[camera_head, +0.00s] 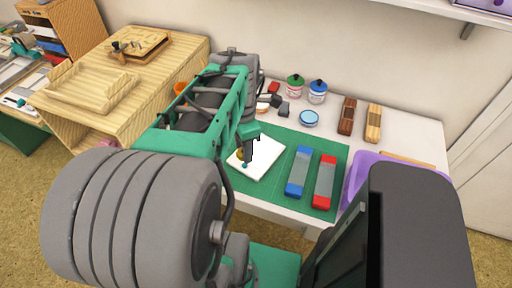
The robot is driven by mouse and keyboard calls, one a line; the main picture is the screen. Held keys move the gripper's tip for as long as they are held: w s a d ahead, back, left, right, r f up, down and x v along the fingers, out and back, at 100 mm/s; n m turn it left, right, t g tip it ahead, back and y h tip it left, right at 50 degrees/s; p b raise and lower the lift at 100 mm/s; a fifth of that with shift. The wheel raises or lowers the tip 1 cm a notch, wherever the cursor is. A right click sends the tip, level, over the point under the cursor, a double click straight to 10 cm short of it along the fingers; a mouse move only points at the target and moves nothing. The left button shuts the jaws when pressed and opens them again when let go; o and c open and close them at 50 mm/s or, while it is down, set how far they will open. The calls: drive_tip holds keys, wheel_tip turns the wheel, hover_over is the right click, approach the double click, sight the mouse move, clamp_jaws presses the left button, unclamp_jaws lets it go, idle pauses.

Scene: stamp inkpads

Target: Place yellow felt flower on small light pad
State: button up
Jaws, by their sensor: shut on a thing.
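A white square pad (268,160) lies tilted in its heading on the green cutting mat (285,195). My gripper (246,160) reaches down over the left part of the white pad. A small yellow thing (240,155), which looks like the yellow felt flower, shows at my fingers, partly hidden by them. My gripper is shut on it. I cannot tell whether the flower touches the pad or hangs just above it.
A blue-ended bar (298,172) and a red-ended bar (324,182) lie right of the pad. Behind stand green-lidded (295,85) and blue-lidded (317,92) jars, a blue round tin (309,118) and two brushes (347,116). A purple tray (358,170) is at right.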

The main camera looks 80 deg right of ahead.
drive_tip(key=d+f, duration=0.2)
drive_tip(key=d, duration=0.3)
hover_over(257, 153)
wheel_tip(257, 153, down, 6)
drive_tip(key=shift+w+a+r, duration=0.1)
drive_tip(key=shift+a, duration=0.05)
drive_tip(key=f, duration=0.3)
drive_tip(key=shift+d+f+p, duration=0.2)
drive_tip(key=shift+p, duration=0.2)
drive_tip(key=shift+f, duration=0.1)
drive_tip(key=shift+f, duration=0.15)
drive_tip(key=o, duration=1.3)
